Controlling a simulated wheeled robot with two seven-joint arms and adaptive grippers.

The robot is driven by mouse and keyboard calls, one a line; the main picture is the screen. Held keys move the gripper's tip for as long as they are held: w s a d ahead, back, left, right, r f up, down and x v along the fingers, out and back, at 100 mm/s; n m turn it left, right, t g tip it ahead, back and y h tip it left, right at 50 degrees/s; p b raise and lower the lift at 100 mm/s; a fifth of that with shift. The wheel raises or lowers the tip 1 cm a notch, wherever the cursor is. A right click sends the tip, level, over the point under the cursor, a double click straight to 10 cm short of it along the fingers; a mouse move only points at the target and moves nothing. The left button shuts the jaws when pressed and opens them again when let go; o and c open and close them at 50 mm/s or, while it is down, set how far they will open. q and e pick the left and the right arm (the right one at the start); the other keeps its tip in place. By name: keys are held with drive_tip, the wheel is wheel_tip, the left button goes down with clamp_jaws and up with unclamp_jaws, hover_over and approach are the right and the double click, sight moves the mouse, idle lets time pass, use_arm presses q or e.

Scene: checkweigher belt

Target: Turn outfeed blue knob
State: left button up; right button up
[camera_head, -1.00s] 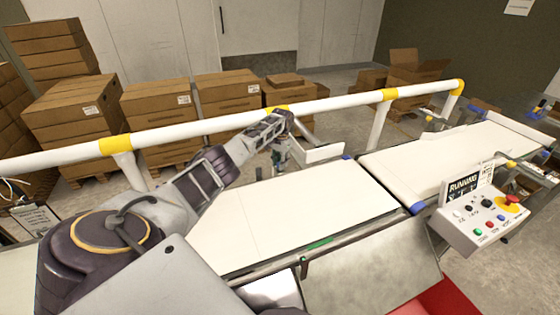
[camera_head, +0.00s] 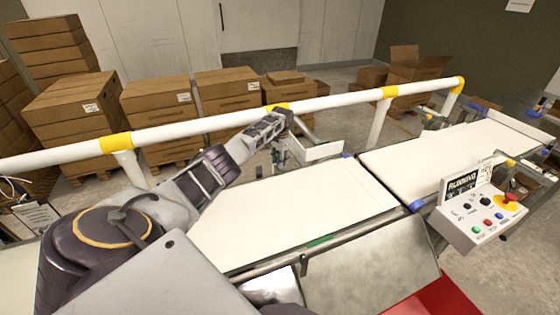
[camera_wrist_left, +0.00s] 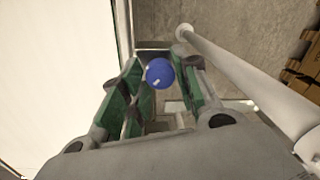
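The blue knob (camera_wrist_left: 159,73) shows in the left wrist view, round with a small pale mark. My left gripper (camera_wrist_left: 163,80) has its two green-padded fingers apart, one on each side of the knob. The knob lies between the fingertips; I cannot tell whether a pad touches it. In the head view my left gripper (camera_head: 279,154) points down at the far edge of the near belt, by a pale side plate, and the knob is hidden there. My right gripper is not in view.
A white rail (camera_head: 220,122) with yellow bands runs behind the near belt (camera_head: 300,215). A control box (camera_head: 478,222) with a red stop button, coloured buttons and a RUNNING display stands at the right. Stacked cartons (camera_head: 155,105) stand behind the rail. The belts carry nothing.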

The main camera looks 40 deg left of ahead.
use_arm(q)
drive_tip(key=shift+o, duration=1.2)
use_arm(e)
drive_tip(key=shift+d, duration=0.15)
use_arm(q)
drive_tip(key=shift+r, duration=0.75)
wheel_tip(320, 180, up, 10)
drive_tip(key=shift+d+r, duration=0.25)
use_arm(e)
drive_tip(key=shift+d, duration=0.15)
use_arm(q)
drive_tip(key=shift+f, duration=0.15)
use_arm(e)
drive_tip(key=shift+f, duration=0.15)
